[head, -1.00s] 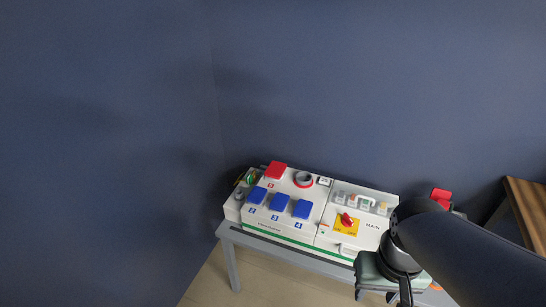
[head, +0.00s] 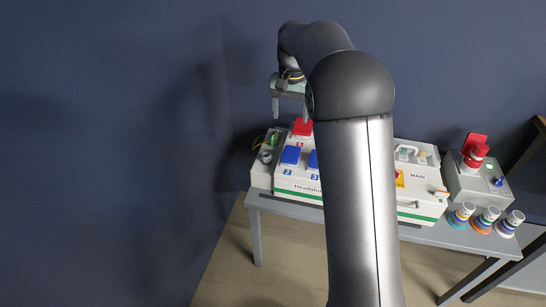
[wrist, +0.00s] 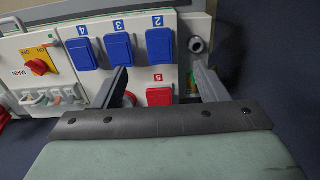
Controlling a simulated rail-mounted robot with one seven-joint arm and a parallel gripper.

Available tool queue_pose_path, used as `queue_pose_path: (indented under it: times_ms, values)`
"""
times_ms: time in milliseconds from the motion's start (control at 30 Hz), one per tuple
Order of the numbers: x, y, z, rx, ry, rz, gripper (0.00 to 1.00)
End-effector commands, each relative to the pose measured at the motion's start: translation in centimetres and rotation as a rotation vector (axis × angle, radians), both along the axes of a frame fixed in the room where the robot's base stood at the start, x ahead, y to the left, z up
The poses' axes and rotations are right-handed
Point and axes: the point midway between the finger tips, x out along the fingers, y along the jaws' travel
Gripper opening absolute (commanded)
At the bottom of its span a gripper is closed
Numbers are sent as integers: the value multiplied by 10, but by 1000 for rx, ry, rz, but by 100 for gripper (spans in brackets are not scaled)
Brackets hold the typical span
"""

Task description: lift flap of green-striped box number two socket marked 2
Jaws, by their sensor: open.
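The white green-striped box (head: 300,193) stands on the table, with blue flaps and one red flap. The blue flap of socket 2 (head: 290,155) lies down over its socket. It also shows in the wrist view, the blue flap by the printed 2 (wrist: 159,46). My gripper (head: 290,112) is open and empty above the back of the box, behind the flap. In the wrist view my gripper's fingers (wrist: 160,72) stand apart, with the red flap (wrist: 160,97) between them and the socket 2 flap beyond. Whether the fingers touch the box cannot be told.
A grey side unit with a round socket (wrist: 196,45) adjoins the box near socket 2. Blue flaps 3 (wrist: 118,47) and 4 (wrist: 84,54) sit alongside. The MAIN panel has a red-yellow switch (wrist: 38,65). Three plugs (head: 485,221) stand at the table's right; my arm hides the middle.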

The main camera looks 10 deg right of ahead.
Motion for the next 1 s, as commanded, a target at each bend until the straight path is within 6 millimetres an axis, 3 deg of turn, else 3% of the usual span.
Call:
queue_pose_path:
  times_ms: [700, 1000]
  values:
    - [-2, 0, -142, -1, 1, 2, 66]
    - [-1, 0, -166, -1, -2, 2, 66]
